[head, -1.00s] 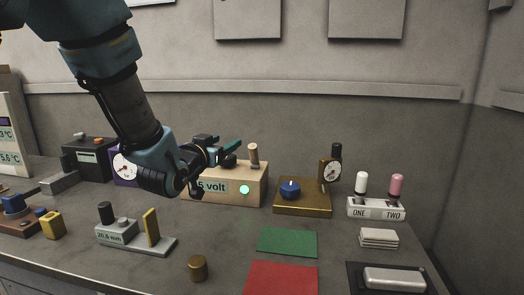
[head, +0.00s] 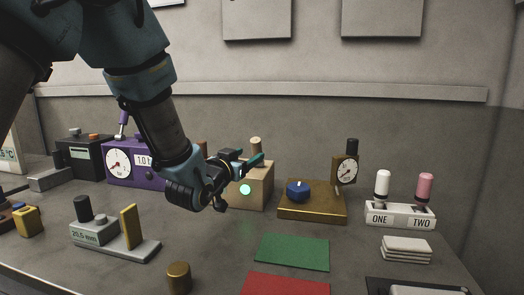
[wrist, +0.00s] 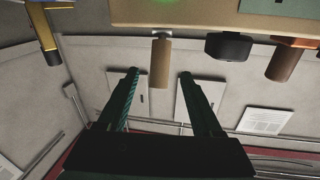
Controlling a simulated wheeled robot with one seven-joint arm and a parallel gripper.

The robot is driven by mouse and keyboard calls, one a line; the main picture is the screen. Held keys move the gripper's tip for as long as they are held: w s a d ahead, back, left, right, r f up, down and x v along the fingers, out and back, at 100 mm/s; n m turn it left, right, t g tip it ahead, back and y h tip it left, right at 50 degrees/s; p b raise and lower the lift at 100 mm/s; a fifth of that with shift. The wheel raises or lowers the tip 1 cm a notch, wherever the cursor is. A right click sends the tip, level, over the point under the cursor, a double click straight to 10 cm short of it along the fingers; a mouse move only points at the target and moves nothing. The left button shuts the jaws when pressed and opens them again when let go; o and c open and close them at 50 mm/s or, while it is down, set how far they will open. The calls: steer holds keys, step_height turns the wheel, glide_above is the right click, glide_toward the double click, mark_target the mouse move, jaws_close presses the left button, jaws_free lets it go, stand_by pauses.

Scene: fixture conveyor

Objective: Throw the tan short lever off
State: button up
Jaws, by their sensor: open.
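The tan short lever (head: 256,144) stands up from the top of the tan box (head: 262,183) in the head view. Its lower part is hidden behind my gripper (head: 245,159). In the wrist view, which is upside down, the lever (wrist: 161,63) hangs from the box edge (wrist: 200,18). My gripper (wrist: 160,74) is open, and the lever's end lies between its two fingertips in the picture. I cannot tell whether they touch it. A green light (head: 245,189) glows on the box front. My wrist hides the box's left part.
In the wrist view, a dark knob (wrist: 228,46) and a brown lever (wrist: 284,64) sit beside the tan lever. A brass base with a blue knob (head: 298,190) stands right of the box. A purple gauge box (head: 140,175) stands left. A green mat (head: 292,252) lies in front.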

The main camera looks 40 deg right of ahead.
steer(key=p+x, duration=0.2)
steer(key=x, duration=0.7)
steer(key=shift+d, duration=0.15)
jaws_close()
stand_by(1.1)
